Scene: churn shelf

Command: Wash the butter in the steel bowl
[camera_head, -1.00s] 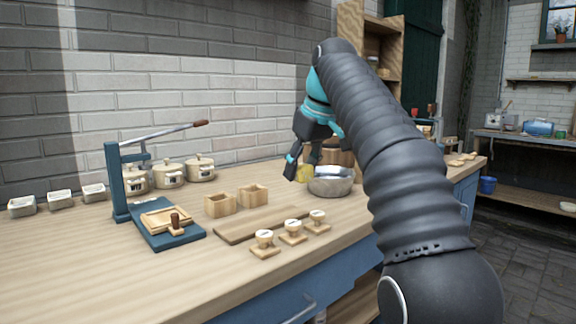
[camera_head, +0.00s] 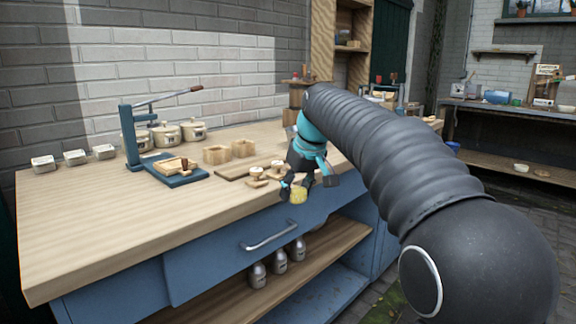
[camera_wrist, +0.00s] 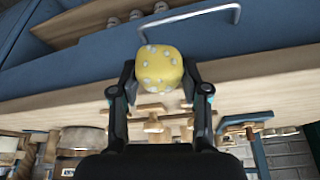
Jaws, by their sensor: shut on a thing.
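My gripper (camera_head: 308,184) is shut on a lump of yellow butter (camera_head: 298,195) and holds it in the air at the front edge of the bench. In the wrist view the butter (camera_wrist: 160,66) is rounded, with pale spots over it, and sits between the two fingertips. The steel bowl cannot be made out now; my arm and gripper cover the part of the bench where it stood.
The wooden bench (camera_head: 95,230) holds a blue lever press (camera_head: 180,172), lidded pots (camera_head: 165,135), wooden boxes (camera_head: 217,155) and small stamps (camera_head: 257,173). A drawer handle (camera_head: 270,236) juts out in front. Metal cans (camera_head: 279,262) stand on the shelf below.

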